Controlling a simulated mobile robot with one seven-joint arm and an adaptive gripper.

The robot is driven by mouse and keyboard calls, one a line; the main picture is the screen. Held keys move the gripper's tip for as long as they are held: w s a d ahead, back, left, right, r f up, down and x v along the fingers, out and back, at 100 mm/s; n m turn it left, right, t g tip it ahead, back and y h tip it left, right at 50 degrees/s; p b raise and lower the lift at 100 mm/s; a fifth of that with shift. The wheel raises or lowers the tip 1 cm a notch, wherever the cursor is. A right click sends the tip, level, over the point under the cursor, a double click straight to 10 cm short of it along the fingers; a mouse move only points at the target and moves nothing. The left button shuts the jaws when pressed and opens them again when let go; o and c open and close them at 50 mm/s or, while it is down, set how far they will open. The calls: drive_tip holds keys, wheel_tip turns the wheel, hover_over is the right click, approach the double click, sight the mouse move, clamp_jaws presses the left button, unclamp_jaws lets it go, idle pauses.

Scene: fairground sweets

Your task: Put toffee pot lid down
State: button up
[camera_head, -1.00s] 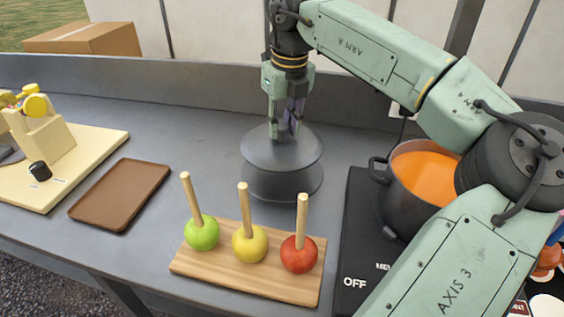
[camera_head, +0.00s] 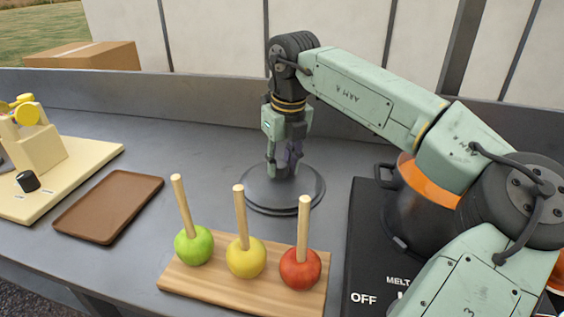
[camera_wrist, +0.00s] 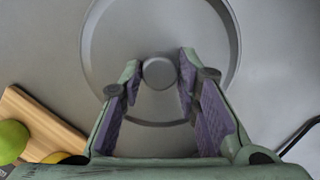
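The toffee pot lid (camera_head: 310,187) is a dark grey round disc. It lies level at the grey table top, behind the apples; I cannot tell whether its rim fully rests on the table. My gripper (camera_head: 284,172) points straight down over its centre. In the wrist view my gripper (camera_wrist: 160,73) has its purple-padded fingertips close on both sides of the lid's round knob (camera_wrist: 159,74), and looks shut on it. The toffee pot (camera_head: 412,215), with orange toffee inside, stands uncovered to the right, partly hidden by my arm.
A wooden board (camera_head: 225,285) with green, yellow and red apples on sticks lies in front of the lid. A brown tray (camera_head: 108,207) and a cream board (camera_head: 85,160) are at left. A black hob (camera_head: 365,235) is under the pot. Table left of the lid is clear.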

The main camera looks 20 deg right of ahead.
sight(287, 181)
drive_tip(key=shift+o, duration=1.4)
drive_tip(key=shift+r, duration=0.1)
wheel_tip(287, 181, up, 12)
drive_tip(key=s+p, duration=0.1)
drive_tip(key=p, duration=0.7)
drive_tip(key=shift+s+d, duration=0.2)
drive_tip(key=shift+s, duration=0.15)
